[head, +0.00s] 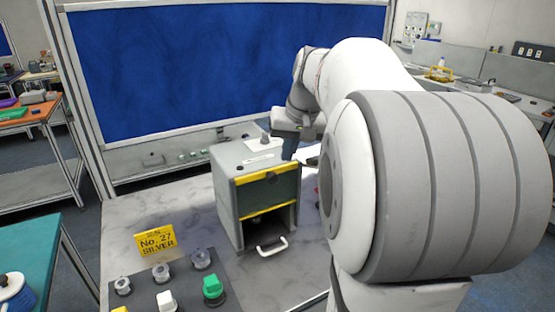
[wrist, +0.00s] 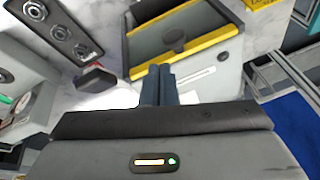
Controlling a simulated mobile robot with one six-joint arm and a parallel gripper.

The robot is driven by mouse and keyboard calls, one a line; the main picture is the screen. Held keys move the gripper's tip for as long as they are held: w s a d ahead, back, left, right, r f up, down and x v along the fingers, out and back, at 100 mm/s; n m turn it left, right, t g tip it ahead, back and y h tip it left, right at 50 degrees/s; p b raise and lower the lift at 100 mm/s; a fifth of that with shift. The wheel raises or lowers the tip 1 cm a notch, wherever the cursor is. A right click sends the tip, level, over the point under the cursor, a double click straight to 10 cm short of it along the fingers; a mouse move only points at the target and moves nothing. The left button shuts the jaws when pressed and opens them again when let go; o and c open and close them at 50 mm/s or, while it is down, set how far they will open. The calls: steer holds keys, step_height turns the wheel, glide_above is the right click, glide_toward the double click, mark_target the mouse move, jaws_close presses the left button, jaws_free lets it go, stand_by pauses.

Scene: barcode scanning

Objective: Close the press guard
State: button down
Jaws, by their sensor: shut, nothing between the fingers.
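The press (head: 228,195) is a grey-green box on the marble-look table. Its guard (head: 266,191) is a dark panel with a yellow top edge and a yellow lower strip, on the upper front. Below it the front is open, and a white handle (head: 271,247) sticks out at the bottom. In the wrist view the press (wrist: 205,80) shows tilted, with yellow edges around a dark panel.
A yellow sign reading "No. 27 SILVER" (head: 156,241) stands left of the press. A grey panel with several knobs and buttons (head: 182,278) lies in front of it. A blue board (head: 220,60) stands behind the table. My arm covers the right side.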

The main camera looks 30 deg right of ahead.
steer(key=shift+w+a+f, duration=0.1)
steer(key=shift+a+f, duration=0.2)
steer(key=shift+f, duration=0.3)
steer(key=shift+w+a+f, duration=0.15)
steer(key=shift+a+f, duration=0.15)
steer(key=shift+f, duration=0.3)
steer(key=shift+w+a+f, duration=0.1)
steer(key=shift+a+f, duration=0.2)
steer(key=shift+f, duration=0.3)
steer(key=f+b, duration=0.8)
steer(key=f, duration=0.4)
steer(key=shift+s, duration=0.2)
steer(key=shift+f, duration=0.1)
steer(key=w+d+p+v, duration=0.1)
steer(key=p+v, duration=0.1)
steer(key=v, duration=1.2)
steer(key=shift+d+r, duration=0.3)
steer(key=shift+r, duration=0.05)
